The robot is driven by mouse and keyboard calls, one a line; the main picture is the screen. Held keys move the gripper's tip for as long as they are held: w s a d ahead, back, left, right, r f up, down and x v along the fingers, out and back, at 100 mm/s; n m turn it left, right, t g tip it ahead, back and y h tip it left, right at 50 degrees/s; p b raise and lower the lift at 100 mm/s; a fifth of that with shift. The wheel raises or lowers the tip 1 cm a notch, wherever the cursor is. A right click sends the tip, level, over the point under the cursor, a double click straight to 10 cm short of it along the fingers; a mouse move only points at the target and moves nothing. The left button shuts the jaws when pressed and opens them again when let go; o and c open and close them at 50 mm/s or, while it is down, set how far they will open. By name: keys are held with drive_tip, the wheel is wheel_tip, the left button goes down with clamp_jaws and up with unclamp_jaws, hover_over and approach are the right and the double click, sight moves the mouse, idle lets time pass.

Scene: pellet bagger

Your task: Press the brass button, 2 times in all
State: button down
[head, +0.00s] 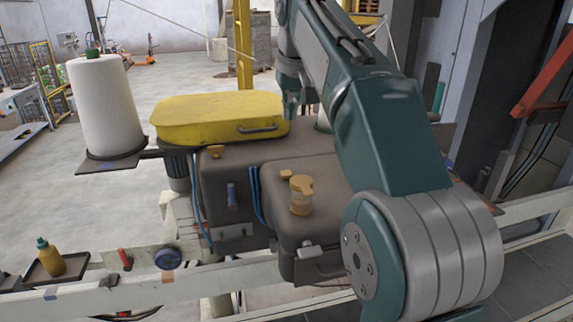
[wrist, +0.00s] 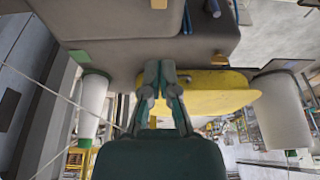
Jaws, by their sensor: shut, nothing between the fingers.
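Small brass-coloured pieces sit on the dark machine. One (head: 215,152) is by the yellow cover and also shows in the wrist view (wrist: 218,59). A second (head: 286,174) is further right and also shows in the wrist view (wrist: 158,4). A clear cup with a brass-coloured top (head: 301,184) stands on the front housing. I cannot tell for certain which of these is the brass button. My gripper (head: 291,112) is above the right end of the yellow cover, apart from these pieces. In the wrist view its fingers (wrist: 160,66) are together and empty.
The yellow cover (head: 215,117) with a handle lies behind the dark housing (head: 318,232). A large white roll (head: 104,105) stands at left. A yellow bottle (head: 50,258) stands in a tray by the front rail (head: 190,291). My arm hides the machine's right part.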

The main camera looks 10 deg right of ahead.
sight(287, 174)
drive_tip(key=shift+s+r+m, duration=0.1)
drive_tip(key=shift+s+m, duration=0.05)
drive_tip(key=shift+m, duration=0.15)
drive_tip(key=x, duration=0.8)
drive_tip(key=s+x, duration=0.1)
drive_tip(key=x, duration=0.4)
drive_tip(key=shift+d, duration=0.15)
drive_tip(key=shift+f, duration=0.6)
drive_tip(key=shift+f, duration=0.1)
drive_tip(key=shift+s+f, duration=0.1)
drive_tip(key=shift+f, duration=0.9)
drive_tip(key=v, duration=1.2)
drive_tip(key=shift+r, duration=0.35)
